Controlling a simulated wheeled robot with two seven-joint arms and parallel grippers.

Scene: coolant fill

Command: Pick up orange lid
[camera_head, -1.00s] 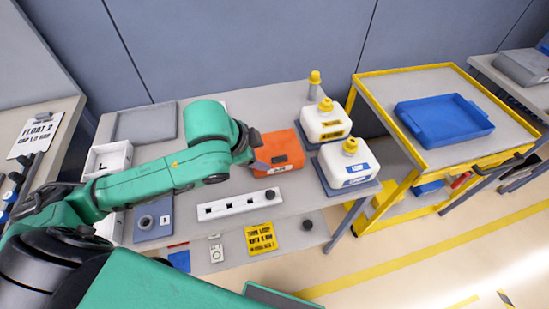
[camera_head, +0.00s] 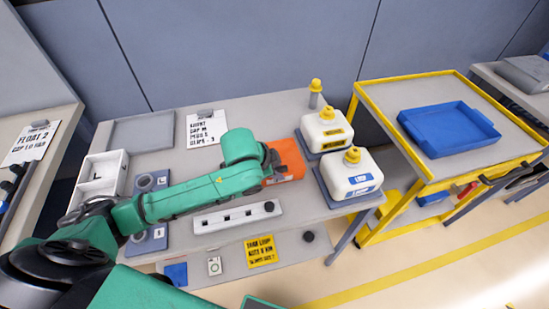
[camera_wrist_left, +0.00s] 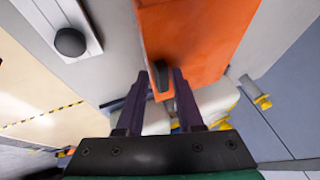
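The orange lid (camera_head: 291,153) is a flat-topped orange block on the bench, left of the white jugs. My left gripper's wrist covers its left part in the head view. In the left wrist view the orange lid (camera_wrist_left: 196,35) fills the upper middle, with a dark handle (camera_wrist_left: 161,78) standing on it. My left gripper (camera_wrist_left: 160,85) is open, with its two dark fingers pointing at the lid. The handle shows between the fingertips, with gaps beside it. Whether the fingers are level with the handle cannot be told. My right gripper is not in view.
Two white jugs with yellow caps, the rear one (camera_head: 327,130) and the front one (camera_head: 352,172), stand close right of the lid. A white slotted strip (camera_head: 238,217) with a black knob lies in front. A yellow cart (camera_head: 425,79) with a blue tray (camera_head: 448,128) stands further right.

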